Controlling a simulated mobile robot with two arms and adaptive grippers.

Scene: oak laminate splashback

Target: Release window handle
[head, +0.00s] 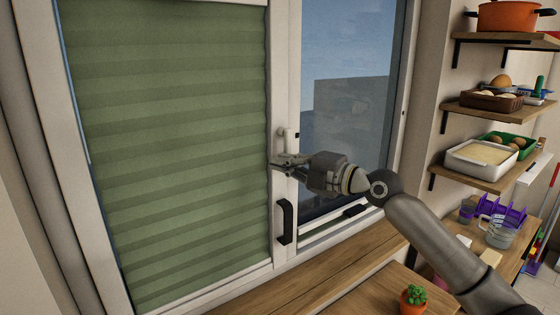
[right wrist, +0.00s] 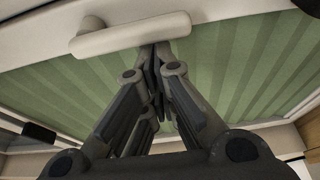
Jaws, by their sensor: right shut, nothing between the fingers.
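The window handle (head: 287,137) is a white lever on the middle frame of the window, partly hidden by my right gripper in the head view. In the right wrist view the handle (right wrist: 130,35) runs across the top of the picture, with its round mount at the left end. My right gripper (head: 275,163) is shut and empty. Its fingertips (right wrist: 155,52) are together beside the lever, very close to it; I cannot tell if they touch. The window sash with the green pleated blind (head: 180,150) looks closed. My left gripper is not in view.
A black pull handle (head: 285,222) sits on the frame below my right gripper. A wooden sill (head: 300,285) runs below the window, and a potted cactus (head: 413,298) stands on wood at the front. Shelves (head: 490,170) with food and pots are at the right.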

